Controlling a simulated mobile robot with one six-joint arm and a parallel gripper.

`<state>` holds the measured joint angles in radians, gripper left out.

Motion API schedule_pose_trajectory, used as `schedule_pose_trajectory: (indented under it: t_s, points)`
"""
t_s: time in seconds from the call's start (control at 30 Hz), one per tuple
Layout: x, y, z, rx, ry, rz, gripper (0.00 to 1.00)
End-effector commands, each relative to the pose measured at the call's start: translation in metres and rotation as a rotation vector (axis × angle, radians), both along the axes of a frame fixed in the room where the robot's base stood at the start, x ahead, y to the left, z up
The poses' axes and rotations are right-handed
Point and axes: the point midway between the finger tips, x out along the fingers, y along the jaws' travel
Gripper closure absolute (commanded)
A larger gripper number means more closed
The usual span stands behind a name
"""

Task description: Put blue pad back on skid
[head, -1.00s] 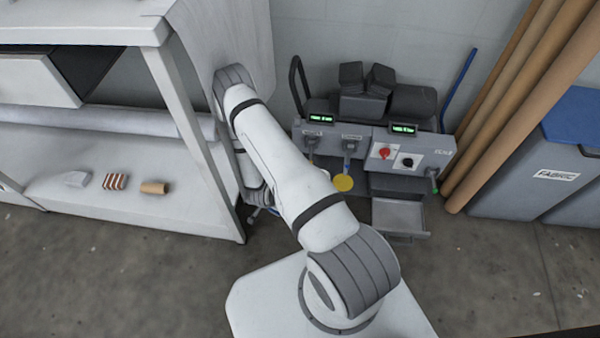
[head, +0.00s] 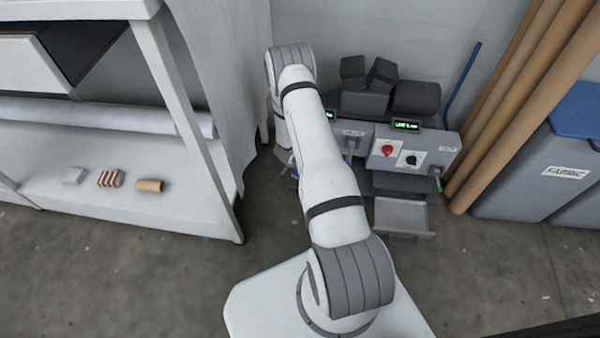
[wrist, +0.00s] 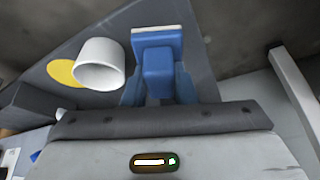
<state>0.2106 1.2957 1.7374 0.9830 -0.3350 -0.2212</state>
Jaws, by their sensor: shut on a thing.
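In the wrist view, the blue pad (wrist: 158,48) is a blue block with a pale edge and a narrower blue stem. My gripper (wrist: 158,88) is shut on its stem, with a finger on each side. In the head view my arm hides most of the gripper. Only a small blue patch (head: 293,172) shows beside the arm, and I cannot tell if it is pad or finger. I cannot pick out the skid in either view.
A white cylinder (wrist: 98,64) and a yellow disc (wrist: 64,72) are left of the pad. The grey press (head: 415,150) stands by the wall, with a tray (head: 402,217) low in front. A white shelf (head: 90,215) is left. Brown rolls (head: 520,105) and a fabric bin (head: 520,185) are right.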

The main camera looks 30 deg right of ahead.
Motion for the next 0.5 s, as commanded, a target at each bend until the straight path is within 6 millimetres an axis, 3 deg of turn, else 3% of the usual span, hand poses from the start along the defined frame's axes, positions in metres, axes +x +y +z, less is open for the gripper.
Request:
schedule_pose_trajectory:
  t_s: [0.03,0.07,0.27,0.3,0.5]
  points:
    - [-0.0034,0.0014,-0.024,0.009,0.011,0.005,0.96]
    - [-0.0036,0.0011,-0.0276,0.01,0.012,0.005,0.96]
    - [-0.0055,-0.0036,-0.0284,0.01,0.013,-0.003,0.99]
    - [-0.0056,-0.0039,-0.0281,0.01,0.012,-0.004,0.74]
    - [-0.0055,-0.0044,-0.0263,0.009,0.011,-0.005,0.58]
